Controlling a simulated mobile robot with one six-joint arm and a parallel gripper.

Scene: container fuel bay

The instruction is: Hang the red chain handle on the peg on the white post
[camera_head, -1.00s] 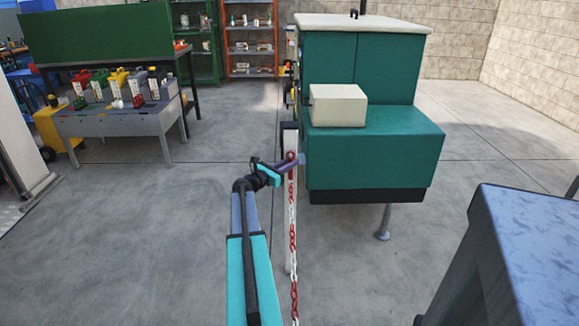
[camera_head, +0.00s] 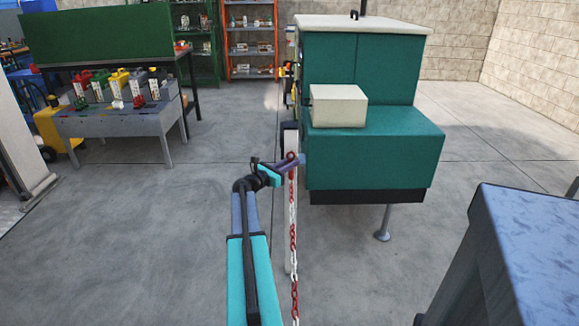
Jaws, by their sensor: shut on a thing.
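My gripper (camera_head: 291,162) is at the end of my arm in the middle of the view, shut on the red chain handle (camera_head: 291,156). The red and white chain (camera_head: 293,225) hangs down from it toward the bottom of the picture. The white post (camera_head: 288,262) stands upright behind the chain and is largely covered by it and by my gripper. Its dark top (camera_head: 289,130) shows just above the handle. I cannot make out the peg, nor tell whether the handle touches it.
A teal cabinet (camera_head: 375,160) with a cream box (camera_head: 338,105) on its ledge stands close to the right of my gripper. A grey table (camera_head: 110,125) with several cans is at the left. A dark blue-grey block (camera_head: 530,250) is at the lower right. The floor between is clear.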

